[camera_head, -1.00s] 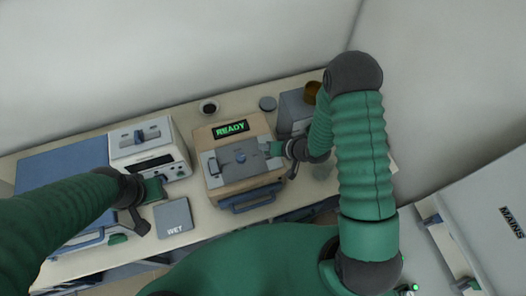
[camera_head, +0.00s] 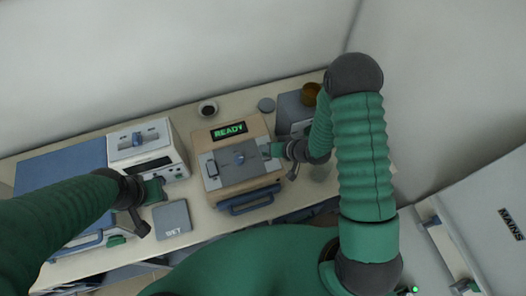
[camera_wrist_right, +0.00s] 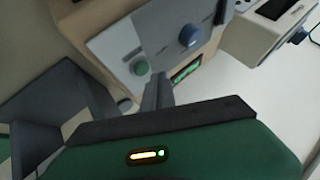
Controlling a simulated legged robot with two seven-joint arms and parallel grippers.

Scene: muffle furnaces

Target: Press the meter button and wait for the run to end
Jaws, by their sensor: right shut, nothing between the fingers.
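The meter is a tan box (camera_head: 258,126) with a grey front panel and a green READY display (camera_head: 229,131). My right gripper (camera_head: 268,151) is shut and empty at the panel's right side. Its fingers (camera_wrist_right: 157,88) appear close to the green button; I cannot tell whether they touch it. My left gripper (camera_head: 154,191) is near the white instrument, its jaws unclear.
A white instrument (camera_head: 146,141) and a large blue-topped unit (camera_head: 62,165) stand at the left. A grey square plate (camera_head: 172,219) lies on the bench before them. A dark cup (camera_head: 207,108) is behind the meter. A grey box (camera_head: 293,112) and brown jar (camera_head: 311,94) are at the right.

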